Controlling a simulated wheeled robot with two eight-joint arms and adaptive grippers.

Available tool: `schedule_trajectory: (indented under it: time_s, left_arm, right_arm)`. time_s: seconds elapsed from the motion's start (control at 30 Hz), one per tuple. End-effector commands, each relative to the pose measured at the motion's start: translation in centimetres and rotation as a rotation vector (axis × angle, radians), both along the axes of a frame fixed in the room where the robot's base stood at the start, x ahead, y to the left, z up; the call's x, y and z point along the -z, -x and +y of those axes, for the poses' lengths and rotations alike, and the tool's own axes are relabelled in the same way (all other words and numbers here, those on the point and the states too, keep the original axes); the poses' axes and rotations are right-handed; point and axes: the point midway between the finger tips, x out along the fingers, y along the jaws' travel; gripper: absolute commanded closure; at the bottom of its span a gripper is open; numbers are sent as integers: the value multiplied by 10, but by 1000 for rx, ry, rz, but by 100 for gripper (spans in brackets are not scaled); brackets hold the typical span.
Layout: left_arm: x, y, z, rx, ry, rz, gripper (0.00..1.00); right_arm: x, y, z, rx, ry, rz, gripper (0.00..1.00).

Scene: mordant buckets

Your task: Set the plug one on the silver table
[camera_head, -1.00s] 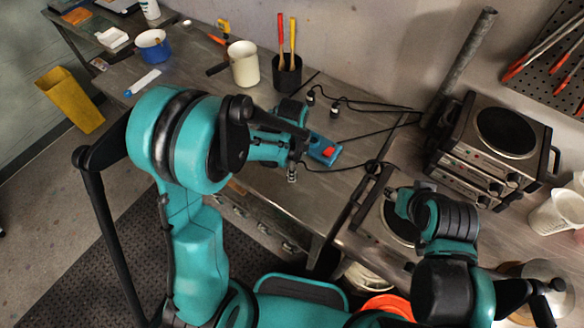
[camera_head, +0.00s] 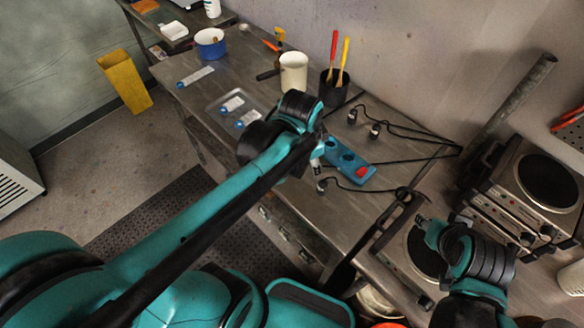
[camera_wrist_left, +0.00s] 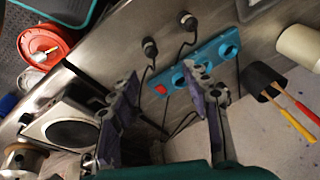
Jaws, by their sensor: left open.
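Several black plugs on cables lie on the silver table (camera_head: 265,72). In the head view, two plugs (camera_head: 352,116) (camera_head: 375,130) lie beyond the blue power strip (camera_head: 347,162), and one plug (camera_head: 321,186) lies on its near side. I cannot tell which is plug one. My left gripper (camera_head: 317,160) hangs over the strip's left end, partly hidden by its arm. In the left wrist view, its fingers (camera_wrist_left: 160,78) are apart and empty, and two plugs (camera_wrist_left: 150,47) (camera_wrist_left: 187,20) lie beyond them. My right gripper (camera_head: 424,222) is above the hot plate; its jaws are unclear.
A blue pot (camera_head: 210,43) stands at the back left. A stacked appliance (camera_head: 515,190) is at the right.

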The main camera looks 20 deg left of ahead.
Motion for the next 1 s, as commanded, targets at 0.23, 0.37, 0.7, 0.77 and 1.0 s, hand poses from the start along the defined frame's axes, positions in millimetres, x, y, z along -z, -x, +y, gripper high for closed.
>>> schedule_trajectory:
  time_s: [0.23, 0.37, 0.7, 0.77, 1.0]
  left_arm:
    - [-19, 50, 25, -469, 182, -215, 52]
    - [-20, 62, 31, -617, 262, -283, 52]
    - [-21, 67, 34, -698, 312, -319, 52]
    - [-21, 67, 34, -697, 311, -319, 52]
    - [3, 67, 34, -696, 310, -318, 52]
  right_arm:
    - [0, 0, 0, 0, 0, 0, 60]
    - [0, 0, 0, 0, 0, 0, 60]
    - [0, 0, 0, 0, 0, 0, 60]
    - [0, 0, 0, 0, 0, 0, 60]
    - [24, 0, 0, 0, 0, 0, 60]
